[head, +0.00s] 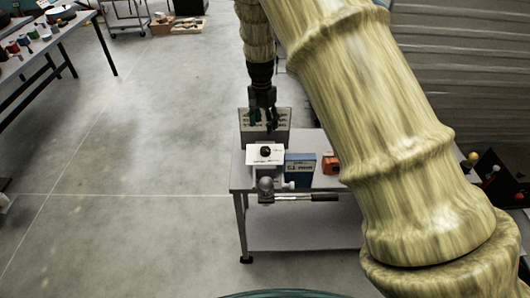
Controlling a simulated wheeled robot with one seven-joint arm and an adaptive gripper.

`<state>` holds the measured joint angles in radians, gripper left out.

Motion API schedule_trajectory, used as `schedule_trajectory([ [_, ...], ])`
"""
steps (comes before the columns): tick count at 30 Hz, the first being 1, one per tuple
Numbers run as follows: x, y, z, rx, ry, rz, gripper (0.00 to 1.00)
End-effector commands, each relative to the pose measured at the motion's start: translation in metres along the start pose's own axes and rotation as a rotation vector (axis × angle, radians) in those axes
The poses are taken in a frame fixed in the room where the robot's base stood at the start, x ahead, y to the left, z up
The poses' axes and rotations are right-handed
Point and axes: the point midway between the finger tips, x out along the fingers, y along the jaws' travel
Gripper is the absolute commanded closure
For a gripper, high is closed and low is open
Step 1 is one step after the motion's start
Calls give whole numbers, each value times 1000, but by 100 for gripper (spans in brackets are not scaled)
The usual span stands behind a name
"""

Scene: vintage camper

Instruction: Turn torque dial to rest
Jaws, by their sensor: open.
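A black round dial (265,151) sits on a small white panel (252,158) near the left end of the grey table (320,184). I take it for the torque dial; its marks are too small to read. My gripper (262,126) points down, open and empty, just above and behind the dial in the picture, apart from it. A grey sign-like board (284,116) with unreadable lettering stands behind the gripper and is partly hidden by it.
A blue box (300,169) and an orange object (331,164) stand right of the panel. A dark-handled tool (315,198) lies at the front edge beside a grey rounded piece (265,184). My arm hides the table's right end. Open floor (140,150) lies to the left.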

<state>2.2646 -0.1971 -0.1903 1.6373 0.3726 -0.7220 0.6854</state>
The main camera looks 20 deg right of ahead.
Motion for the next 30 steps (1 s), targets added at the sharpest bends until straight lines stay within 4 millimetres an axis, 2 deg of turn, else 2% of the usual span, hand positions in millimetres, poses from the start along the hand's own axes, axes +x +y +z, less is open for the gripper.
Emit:
schedule_trajectory([
  [1, 9, -1, 0, -1, 0, 0, 44],
  [11, 24, 0, 0, 0, -1, 1, 44],
  [30, 102, 1, -1, 3, -1, 1, 44],
])
